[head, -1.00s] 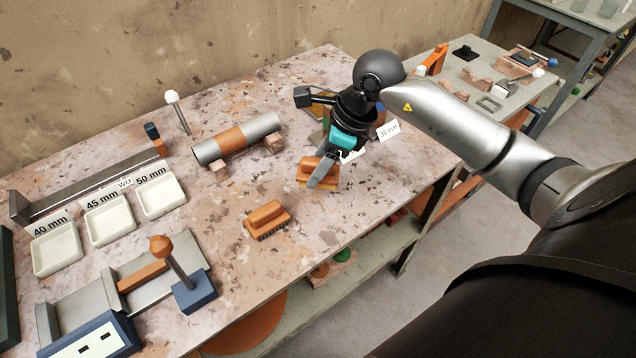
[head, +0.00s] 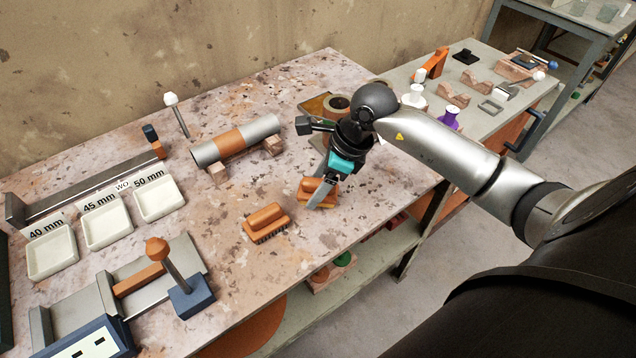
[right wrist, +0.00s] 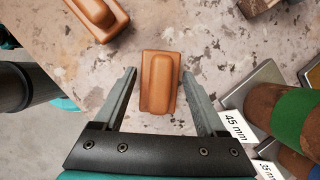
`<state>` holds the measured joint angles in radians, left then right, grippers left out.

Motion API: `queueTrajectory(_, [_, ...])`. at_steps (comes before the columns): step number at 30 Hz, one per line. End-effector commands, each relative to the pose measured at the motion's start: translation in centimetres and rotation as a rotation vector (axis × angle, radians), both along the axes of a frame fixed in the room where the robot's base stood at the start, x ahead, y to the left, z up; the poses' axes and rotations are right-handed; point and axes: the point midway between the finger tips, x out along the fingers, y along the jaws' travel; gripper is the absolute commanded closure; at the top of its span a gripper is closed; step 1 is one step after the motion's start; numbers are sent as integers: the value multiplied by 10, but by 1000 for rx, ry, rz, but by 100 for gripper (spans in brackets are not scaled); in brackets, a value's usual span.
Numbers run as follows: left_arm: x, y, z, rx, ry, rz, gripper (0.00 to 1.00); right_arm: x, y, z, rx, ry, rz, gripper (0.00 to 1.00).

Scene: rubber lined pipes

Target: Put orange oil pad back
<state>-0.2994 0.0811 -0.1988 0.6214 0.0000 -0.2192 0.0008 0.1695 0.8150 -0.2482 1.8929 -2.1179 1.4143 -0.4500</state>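An orange block-shaped pad with a raised handle (head: 312,196) lies on the speckled table near its right front edge. It also shows in the right wrist view (right wrist: 159,82). My right gripper (head: 318,192) reaches down over this pad. In the right wrist view my right gripper (right wrist: 156,85) is open, one finger on each side of the pad, with a gap on both sides. A similar orange block with dark bristles below (head: 265,222) lies to its left; part of it shows in the wrist view (right wrist: 97,14). My left gripper is not in view.
A pipe with an orange band (head: 235,139) rests on wooden blocks behind. White trays (head: 108,225) and a blue-based fixture (head: 192,297) stand left. Banded brown cylinders (right wrist: 258,105) and size cards (right wrist: 237,126) are close to my right finger. The table's front edge is near.

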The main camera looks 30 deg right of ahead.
Motion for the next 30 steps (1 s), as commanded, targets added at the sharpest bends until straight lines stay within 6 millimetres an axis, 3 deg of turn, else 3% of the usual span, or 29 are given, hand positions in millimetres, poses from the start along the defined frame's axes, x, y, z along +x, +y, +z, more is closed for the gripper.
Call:
queueTrajectory(4, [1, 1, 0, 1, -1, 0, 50, 0, 0, 0, 0, 0, 0, 11])
queueTrajectory(14, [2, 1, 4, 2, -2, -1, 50, 0, 0, 5, 1, 1, 0, 11])
queueTrajectory(30, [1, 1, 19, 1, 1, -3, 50, -26, -31, 99, -3, -1, -1, 11])
